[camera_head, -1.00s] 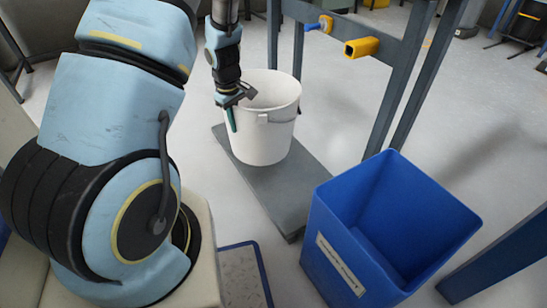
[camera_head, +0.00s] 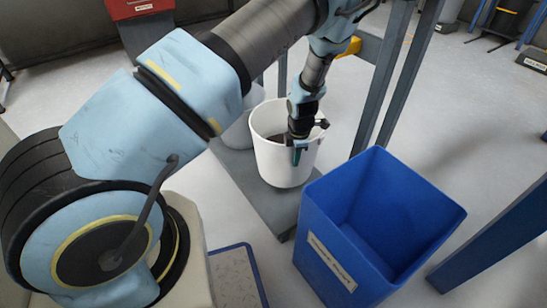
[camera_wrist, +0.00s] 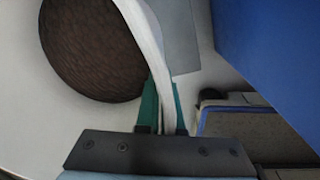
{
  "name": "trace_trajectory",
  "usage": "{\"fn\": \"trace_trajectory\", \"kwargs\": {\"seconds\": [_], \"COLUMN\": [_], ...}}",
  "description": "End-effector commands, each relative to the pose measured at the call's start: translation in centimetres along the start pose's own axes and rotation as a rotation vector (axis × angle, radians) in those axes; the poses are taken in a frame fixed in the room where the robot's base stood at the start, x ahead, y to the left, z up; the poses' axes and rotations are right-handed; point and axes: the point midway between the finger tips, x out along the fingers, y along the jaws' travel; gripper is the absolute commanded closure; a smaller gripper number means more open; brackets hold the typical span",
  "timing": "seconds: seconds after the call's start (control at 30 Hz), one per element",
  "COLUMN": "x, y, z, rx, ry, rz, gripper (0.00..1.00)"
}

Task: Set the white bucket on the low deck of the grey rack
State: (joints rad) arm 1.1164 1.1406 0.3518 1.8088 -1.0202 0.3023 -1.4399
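The white bucket (camera_head: 268,160) is upright over the grey low deck (camera_head: 275,212) in the head view; whether its base touches the deck cannot be told. My gripper (camera_head: 299,152) is at its near right rim. In the wrist view the bucket's rim and wall (camera_wrist: 140,25) run between the two green fingers of my gripper (camera_wrist: 163,100), one inside and one outside, close against it. Dark brown textured matter (camera_wrist: 88,50) shows inside the bucket. The grey rack (camera_head: 383,80) stands behind, partly hidden by my arm.
A blue open bin (camera_head: 335,240) stands just right of the deck, close to the bucket. A pale rounded object (camera_head: 240,130) is behind the bucket, partly hidden. A blue-edged tray (camera_head: 235,280) lies at the front. A red container (camera_head: 140,8) stands at the back left.

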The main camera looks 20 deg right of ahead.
Motion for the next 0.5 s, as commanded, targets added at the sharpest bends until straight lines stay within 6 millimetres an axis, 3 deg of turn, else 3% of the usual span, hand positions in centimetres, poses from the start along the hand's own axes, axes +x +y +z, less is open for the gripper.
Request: {"fn": "trace_trajectory", "kwargs": {"seconds": [0.3,0.5], "x": [4.5,5.9], "y": [-0.1,-0.2], "z": [0.1,0.1], "rx": [-0.003,-0.003], "ry": [-0.001,-0.002], "rz": [0.005,0.006], "gripper": [1.00,1.00]}}
